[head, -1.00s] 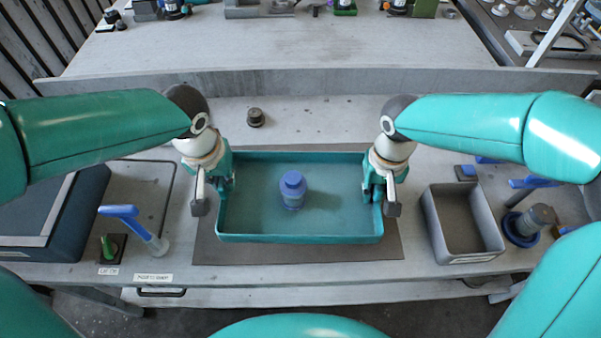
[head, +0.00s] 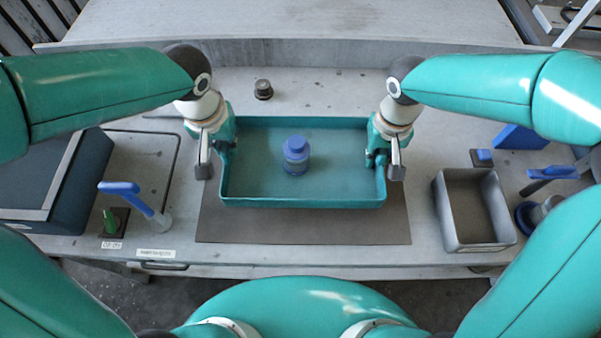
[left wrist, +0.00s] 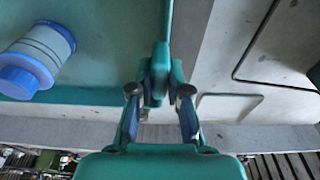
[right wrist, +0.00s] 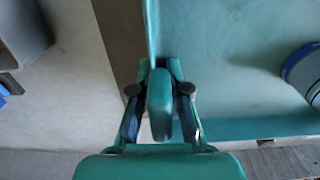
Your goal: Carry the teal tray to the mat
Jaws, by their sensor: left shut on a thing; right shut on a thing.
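The teal tray (head: 300,202) is level over the grey-brown mat (head: 310,228). A broad strip of the mat shows in front of the tray and narrow strips at its sides; its back edge is hidden. I cannot tell whether the tray touches the mat. A blue-capped bottle (head: 296,155) stands upright in the tray; it also shows in the left wrist view (left wrist: 38,60). My left gripper (head: 226,150) is shut on the tray's left end, also in the left wrist view (left wrist: 160,78). My right gripper (head: 375,152) is shut on its right end, also in the right wrist view (right wrist: 160,90).
A grey open bin (head: 440,205) stands right of the mat. A small dark knob (head: 263,89) sits behind the tray, before a raised ledge (head: 320,54).

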